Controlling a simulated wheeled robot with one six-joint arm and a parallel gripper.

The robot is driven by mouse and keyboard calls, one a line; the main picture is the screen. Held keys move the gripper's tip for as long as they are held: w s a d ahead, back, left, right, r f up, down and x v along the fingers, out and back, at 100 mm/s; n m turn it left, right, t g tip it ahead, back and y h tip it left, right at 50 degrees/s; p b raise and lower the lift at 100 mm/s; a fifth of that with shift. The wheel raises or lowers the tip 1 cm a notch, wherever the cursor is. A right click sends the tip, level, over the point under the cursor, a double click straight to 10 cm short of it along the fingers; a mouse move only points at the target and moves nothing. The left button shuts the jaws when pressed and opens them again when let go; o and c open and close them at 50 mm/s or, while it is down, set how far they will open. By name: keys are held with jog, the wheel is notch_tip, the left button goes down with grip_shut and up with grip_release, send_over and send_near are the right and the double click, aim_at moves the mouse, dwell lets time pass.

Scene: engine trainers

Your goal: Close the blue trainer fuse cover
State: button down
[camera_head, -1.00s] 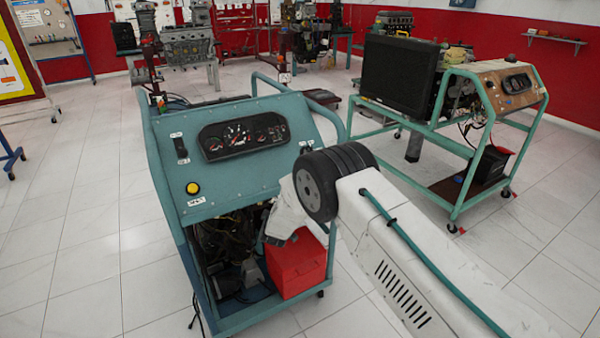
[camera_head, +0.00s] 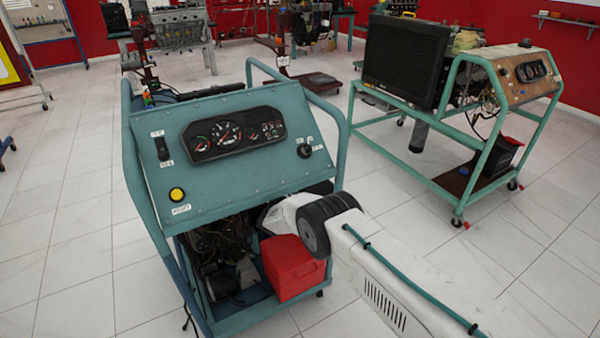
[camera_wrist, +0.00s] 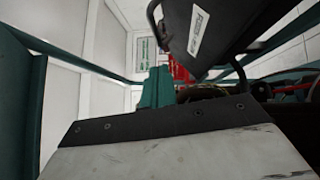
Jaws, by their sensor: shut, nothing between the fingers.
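The blue trainer (camera_head: 230,180) is a teal-blue frame cart with a sloped dashboard panel and an open engine bay below. In the wrist view a black box-like part (camera_wrist: 215,35) with a white lettered label hangs tilted at the upper right; it looks like the fuse cover, but the lettering is too blurred to read. My gripper (camera_wrist: 158,88) shows as two teal fingers together, shut and empty, to the lower left of the black part. I cannot tell whether they touch it. In the head view my gripper is hidden under the panel, behind my white forearm.
A red box (camera_head: 292,266) sits low in the blue trainer's bay, close to my arm. The trainer's tubular side rails (camera_head: 343,150) stand beside my arm. A green-framed trainer (camera_head: 455,150) with a radiator stands at the right. Tiled floor is clear at the left.

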jog(key=w+d, duration=0.1)
jog(key=w, duration=0.1)
jog(key=w+d, duration=0.2)
jog(key=shift+r, duration=0.4)
jog(key=shift+w+d+r, duration=0.1)
jog(key=shift+w+d, duration=0.2)
jog(key=shift+d, duration=0.15)
jog(key=shift+d, duration=0.1)
